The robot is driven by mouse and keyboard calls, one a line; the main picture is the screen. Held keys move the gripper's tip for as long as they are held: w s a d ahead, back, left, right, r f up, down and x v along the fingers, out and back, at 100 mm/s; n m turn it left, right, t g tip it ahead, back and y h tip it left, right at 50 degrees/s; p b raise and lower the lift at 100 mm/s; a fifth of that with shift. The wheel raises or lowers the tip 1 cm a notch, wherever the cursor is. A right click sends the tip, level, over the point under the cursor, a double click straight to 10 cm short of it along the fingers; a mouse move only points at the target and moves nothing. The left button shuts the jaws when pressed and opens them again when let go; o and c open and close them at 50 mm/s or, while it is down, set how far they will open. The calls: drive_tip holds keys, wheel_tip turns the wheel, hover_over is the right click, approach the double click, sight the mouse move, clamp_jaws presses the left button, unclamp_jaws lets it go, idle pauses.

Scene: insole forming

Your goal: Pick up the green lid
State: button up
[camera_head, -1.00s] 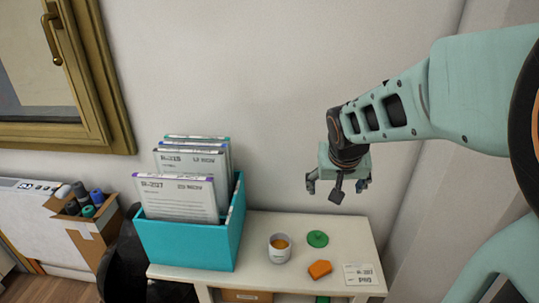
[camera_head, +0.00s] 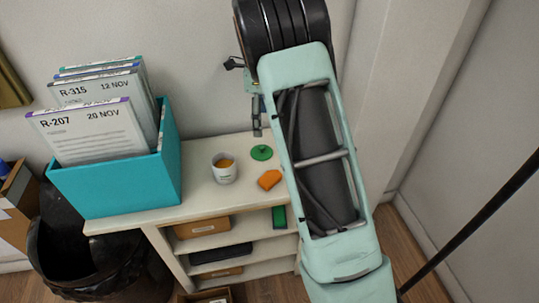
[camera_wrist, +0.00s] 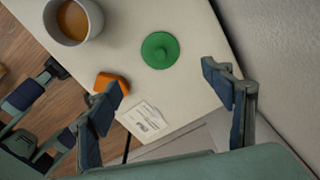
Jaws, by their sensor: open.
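The green lid (camera_head: 262,153) is a flat round disc with a small knob. It lies on the white shelf top (camera_head: 205,190), to the right of the white cup. In the wrist view the lid (camera_wrist: 160,50) sits at upper centre, beyond my fingertips and apart from them. My gripper (camera_wrist: 165,82) is open and empty, its two fingers spread either side below the lid in the picture. In the head view my gripper (camera_head: 255,112) is partly hidden behind my arm, above the shelf near the wall.
A white cup (camera_head: 224,170) with orange-brown contents stands left of the lid. An orange block (camera_head: 269,180) lies close in front of it. A label card (camera_wrist: 146,119) lies nearby. A teal box (camera_head: 170,160) of files fills the shelf's left side. A black bin (camera_head: 50,250) stands below.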

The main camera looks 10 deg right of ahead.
drive_tip(key=f, duration=0.1)
hover_over(262, 147)
drive_tip(key=shift+m, duration=0.4)
drive_tip(key=f, duration=0.5)
drive_tip(key=shift+a+b, duration=0.3)
drive_tip(key=shift+b, duration=0.1)
drive_tip(key=f, duration=0.3)
drive_tip(key=f+b, duration=0.1)
drive_tip(key=f, duration=0.1)
drive_tip(key=shift+w+d+f, duration=0.15)
drive_tip(key=shift+d+f, duration=0.1)
drive_tip(key=shift+f, duration=0.05)
clamp_jaws()
